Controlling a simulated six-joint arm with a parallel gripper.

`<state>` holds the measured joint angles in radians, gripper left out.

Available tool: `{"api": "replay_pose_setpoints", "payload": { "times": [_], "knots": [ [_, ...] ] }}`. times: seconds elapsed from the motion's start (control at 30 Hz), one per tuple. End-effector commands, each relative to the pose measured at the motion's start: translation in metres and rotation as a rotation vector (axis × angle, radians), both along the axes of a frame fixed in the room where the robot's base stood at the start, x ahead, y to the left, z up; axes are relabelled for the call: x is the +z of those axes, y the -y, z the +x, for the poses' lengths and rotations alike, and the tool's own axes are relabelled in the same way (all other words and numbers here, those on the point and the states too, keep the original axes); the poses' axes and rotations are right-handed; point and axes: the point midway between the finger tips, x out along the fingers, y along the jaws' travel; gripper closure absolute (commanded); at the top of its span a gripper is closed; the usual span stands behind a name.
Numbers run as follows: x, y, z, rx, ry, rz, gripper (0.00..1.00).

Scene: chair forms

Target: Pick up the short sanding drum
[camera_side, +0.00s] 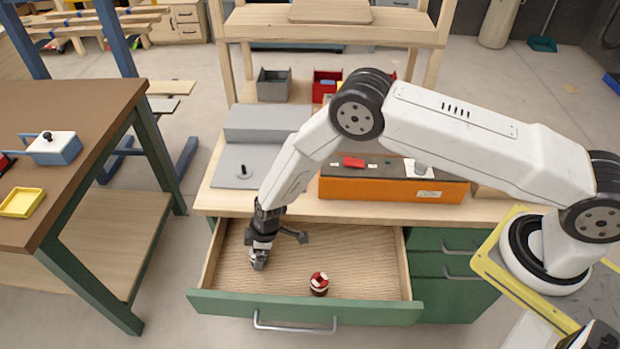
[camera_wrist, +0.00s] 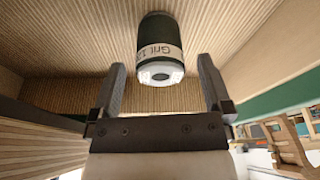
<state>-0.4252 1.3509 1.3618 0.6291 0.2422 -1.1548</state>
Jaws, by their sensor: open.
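A dark green drum (camera_wrist: 159,48) with a pale label band reading "Grit" and a white end with a dark hole shows in the wrist view. It lies between and beyond the fingertips of my gripper (camera_wrist: 160,72), which is open with a finger on either side. I see no contact. In the side view my gripper (camera_side: 259,261) points down into the left part of the open drawer, and the green drum cannot be made out there. A short dark red and white drum (camera_side: 319,285) stands in the drawer near its front, right of my gripper.
The open drawer (camera_side: 340,312) has a green front and low wooden side walls; its floor is otherwise clear. Above it, the bench carries a grey plate (camera_side: 233,181) and an orange box (camera_side: 345,189). A brown-topped table (camera_side: 85,100) stands at left.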

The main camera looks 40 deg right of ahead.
Motion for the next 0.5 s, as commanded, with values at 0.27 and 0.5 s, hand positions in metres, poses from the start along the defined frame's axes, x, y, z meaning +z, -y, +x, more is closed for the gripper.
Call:
{"api": "replay_pose_setpoints", "payload": {
  "times": [0.27, 0.5],
  "knots": [
    [-0.024, -0.005, 0.003, 0.0, -0.001, -0.001, 0.0],
    [-0.029, -0.006, 0.004, 0.001, 0.0, -0.001, 0.0]
  ]
}}
